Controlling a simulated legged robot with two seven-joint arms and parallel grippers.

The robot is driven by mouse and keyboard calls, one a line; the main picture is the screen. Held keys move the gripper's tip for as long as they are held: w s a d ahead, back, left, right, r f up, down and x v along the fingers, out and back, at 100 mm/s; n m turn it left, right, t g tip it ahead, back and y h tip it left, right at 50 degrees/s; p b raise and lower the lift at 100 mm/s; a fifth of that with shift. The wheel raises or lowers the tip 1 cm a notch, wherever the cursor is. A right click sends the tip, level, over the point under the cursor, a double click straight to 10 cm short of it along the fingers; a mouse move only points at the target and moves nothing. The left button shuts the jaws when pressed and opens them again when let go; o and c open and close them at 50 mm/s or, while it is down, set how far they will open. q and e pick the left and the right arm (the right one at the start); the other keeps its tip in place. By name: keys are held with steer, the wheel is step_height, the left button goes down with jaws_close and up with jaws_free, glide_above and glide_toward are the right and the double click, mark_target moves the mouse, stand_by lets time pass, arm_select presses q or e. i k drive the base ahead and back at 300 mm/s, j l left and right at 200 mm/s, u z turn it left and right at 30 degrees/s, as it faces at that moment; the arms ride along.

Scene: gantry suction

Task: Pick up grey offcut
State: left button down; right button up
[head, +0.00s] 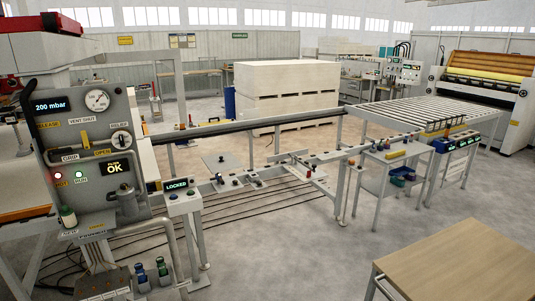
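A flat, light grey piece (222,163) lies on the floor behind the rail, left of the middle of the head view. It looks like the grey offcut, but it is small and I cannot be sure. A small dark upright thing shows at its middle. Neither of my grippers is in view, and nothing is seen touching the piece.
A control panel (85,150) with a gauge stands close at left. A long rail (255,185) with switches crosses in front of the grey piece. A pale board stack (288,95) stands behind. A wooden table (465,262) is at lower right.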

mark_target(226, 162)
steer(key=i, duration=1.3)
steer(key=i+l+u, duration=0.1)
steer(key=i, duration=1.25)
steer(key=i+l+u, duration=0.1)
steer(key=i+u, duration=0.35)
steer(key=i+l+u, duration=0.25)
steer(key=u, duration=0.15)
steer(key=i+l+u, duration=0.95)
steer(key=l+u, duration=0.35)
steer(key=i+l+u, duration=0.1)
steer(key=l+u, duration=0.35)
steer(key=l, duration=0.2)
